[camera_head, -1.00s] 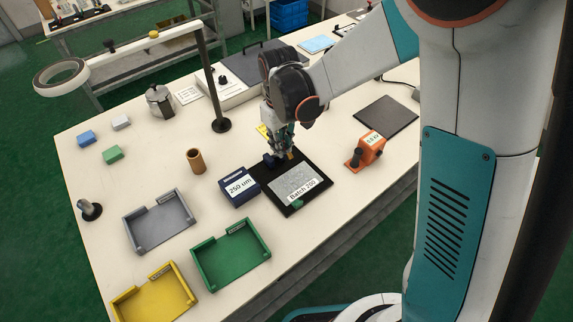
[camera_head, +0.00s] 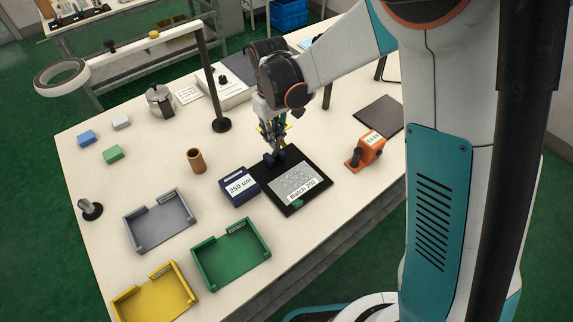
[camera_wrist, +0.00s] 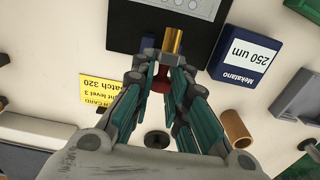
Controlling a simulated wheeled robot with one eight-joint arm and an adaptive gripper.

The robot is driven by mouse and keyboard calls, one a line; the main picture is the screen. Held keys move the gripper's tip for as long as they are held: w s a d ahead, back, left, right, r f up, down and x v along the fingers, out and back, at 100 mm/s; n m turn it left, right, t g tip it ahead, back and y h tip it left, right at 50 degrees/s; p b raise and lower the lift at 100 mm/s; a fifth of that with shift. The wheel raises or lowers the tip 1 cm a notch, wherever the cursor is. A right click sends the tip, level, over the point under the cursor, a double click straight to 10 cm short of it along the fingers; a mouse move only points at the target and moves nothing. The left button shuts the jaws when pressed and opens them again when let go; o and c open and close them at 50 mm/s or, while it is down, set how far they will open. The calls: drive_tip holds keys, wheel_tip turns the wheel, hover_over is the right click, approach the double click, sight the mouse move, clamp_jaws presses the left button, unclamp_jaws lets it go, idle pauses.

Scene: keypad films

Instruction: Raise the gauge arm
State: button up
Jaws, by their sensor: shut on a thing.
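The gauge stands at the back of a black plate (camera_head: 256,173) on the table; its small dark blue part (camera_head: 270,160) shows under my fingers. My gripper (camera_head: 275,150) points down at it, with the fingers close together. In the wrist view my gripper (camera_wrist: 163,73) is shut on the gauge arm, and a brass-coloured cylinder (camera_wrist: 174,40) shows at the fingertips. A dark red part (camera_wrist: 160,82) shows between the fingers. My fingers hide much of the gauge, so how high its arm stands is unclear.
A grey film labelled Batch (camera_head: 299,184) lies on the black plate. A blue "250 um" box (camera_head: 238,187) stands left of it, an orange device (camera_head: 368,149) right. Green (camera_head: 230,255), grey (camera_head: 160,222) and yellow (camera_head: 158,296) trays lie in front. A lamp post (camera_head: 212,80) stands behind.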

drive_tip(key=shift+w, duration=0.15)
drive_tip(key=shift+w+a, duration=0.6)
drive_tip(key=shift+w, duration=0.15)
drive_tip(key=shift+w+f, duration=0.1)
drive_tip(key=shift+w+a+f+b, duration=0.2)
drive_tip(key=shift+w+a+b, duration=0.15)
drive_tip(key=shift+w+a, duration=0.25)
drive_tip(key=shift+d, duration=0.1)
drive_tip(key=o, duration=0.7)
drive_tip(key=shift+w, duration=0.1)
drive_tip(key=shift+o, duration=0.2)
wheel_tip(320, 180, up, 9)
drive_tip(key=p, duration=0.5)
drive_tip(key=shift+w+a, duration=0.25)
drive_tip(key=shift+w, duration=0.1)
